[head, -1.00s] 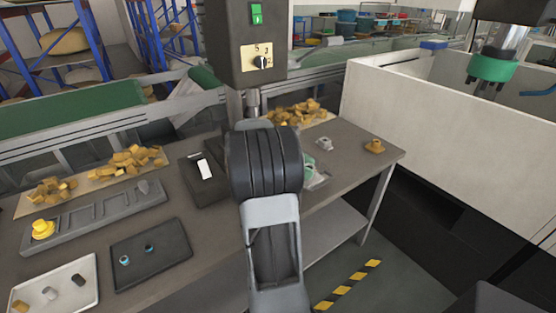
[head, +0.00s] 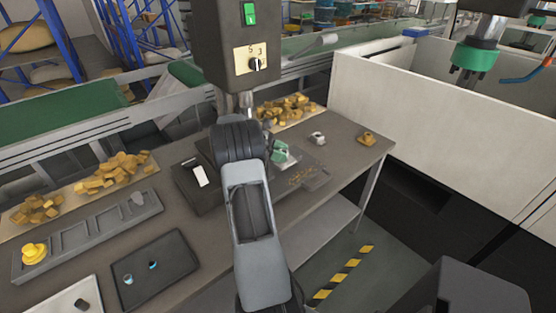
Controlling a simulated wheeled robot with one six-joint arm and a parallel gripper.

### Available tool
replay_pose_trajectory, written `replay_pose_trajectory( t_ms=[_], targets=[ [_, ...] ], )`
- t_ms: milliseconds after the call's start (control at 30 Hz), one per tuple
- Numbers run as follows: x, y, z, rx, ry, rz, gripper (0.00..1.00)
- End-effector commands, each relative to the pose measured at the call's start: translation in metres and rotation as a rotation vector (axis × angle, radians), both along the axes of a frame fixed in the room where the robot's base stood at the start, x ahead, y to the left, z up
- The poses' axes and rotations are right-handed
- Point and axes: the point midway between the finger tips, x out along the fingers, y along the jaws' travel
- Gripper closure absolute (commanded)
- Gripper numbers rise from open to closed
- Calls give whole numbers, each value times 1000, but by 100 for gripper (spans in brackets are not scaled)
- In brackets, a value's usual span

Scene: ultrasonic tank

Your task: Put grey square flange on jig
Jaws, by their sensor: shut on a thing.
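A small grey flange (head: 318,138) stands on the right half of the workbench, left of an orange flange (head: 367,138). I cannot tell whether its base is square. A green fixture (head: 280,151), perhaps the jig, stands just right of my arm, under the drill press.
The drill press head (head: 232,40) hangs over the bench (head: 200,245). A black tray (head: 154,270) with two small parts lies at the front left. Heaps of yellow-brown pieces (head: 115,175) lie along the back. A pale-walled tank (head: 420,135) stands at the right.

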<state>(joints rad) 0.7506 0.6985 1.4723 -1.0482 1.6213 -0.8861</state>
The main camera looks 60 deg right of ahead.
Motion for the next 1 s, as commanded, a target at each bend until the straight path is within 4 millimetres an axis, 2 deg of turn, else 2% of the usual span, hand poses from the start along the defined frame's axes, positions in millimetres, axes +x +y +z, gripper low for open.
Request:
replay_pose_trajectory(
  t_ms=[267, 600, 967, 1000],
  targets=[
    [9, -2, -10, -2, 0, 1, 89],
    [11, -3, -43, 0, 1, 0, 89],
    [11, -3, -47, -1, 0, 0, 89],
    [11, -3, -48, -1, 0, 0, 56]
  ],
)
